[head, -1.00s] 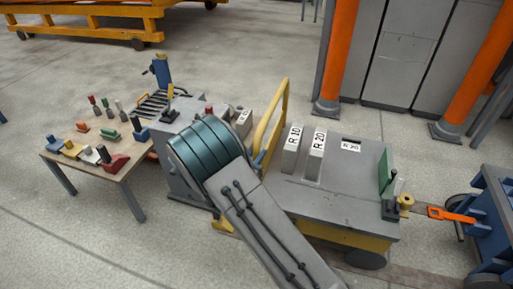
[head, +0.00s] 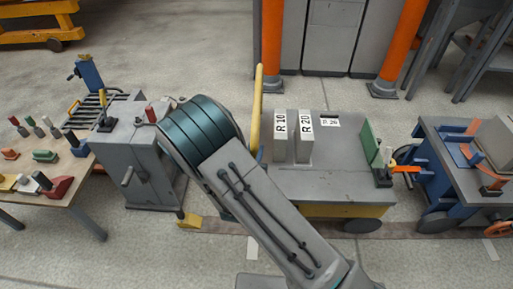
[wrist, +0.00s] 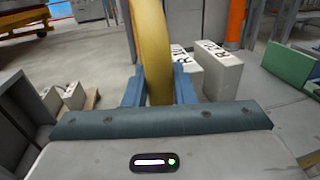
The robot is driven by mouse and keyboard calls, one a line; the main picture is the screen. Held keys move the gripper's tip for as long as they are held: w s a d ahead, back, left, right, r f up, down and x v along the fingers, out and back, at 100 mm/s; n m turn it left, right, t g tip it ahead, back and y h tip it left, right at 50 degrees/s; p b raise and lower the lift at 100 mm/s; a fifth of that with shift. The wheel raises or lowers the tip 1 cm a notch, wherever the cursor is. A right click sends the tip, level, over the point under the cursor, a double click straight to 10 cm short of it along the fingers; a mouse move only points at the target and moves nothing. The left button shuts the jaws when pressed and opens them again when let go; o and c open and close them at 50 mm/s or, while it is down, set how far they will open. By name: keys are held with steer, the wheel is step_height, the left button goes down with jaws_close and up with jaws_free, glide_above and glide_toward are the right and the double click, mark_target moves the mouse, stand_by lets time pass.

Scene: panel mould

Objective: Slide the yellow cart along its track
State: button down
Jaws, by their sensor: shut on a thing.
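The yellow cart (head: 345,212) has a grey top, a yellow lower body and dark wheels. It stands on a brownish floor track (head: 290,229) in the head view. Its upright yellow handle (head: 257,110) is at its left end. In the wrist view the handle (wrist: 150,45) rises between the blue fingers of my gripper (wrist: 159,88), which is shut on it. In the head view my arm hides most of the gripper. Two grey blocks, R 10 (head: 280,140) and R 20 (head: 303,140), stand on the cart top.
A blue wheeled frame (head: 437,180) stands close to the cart's right end. A grey cabinet (head: 150,160) stands left, with a yellow block (head: 189,220) at the track's left end. A table (head: 60,190) holds tools. Orange posts (head: 398,50) stand behind.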

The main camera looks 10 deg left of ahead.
steer(key=shift+d, duration=0.3)
steer(key=c, duration=1.3)
jaws_free()
steer(key=shift+o, duration=0.2)
steer(key=s+a+p, duration=0.2)
steer(key=s, duration=1.1)
steer(key=shift+s, duration=0.35)
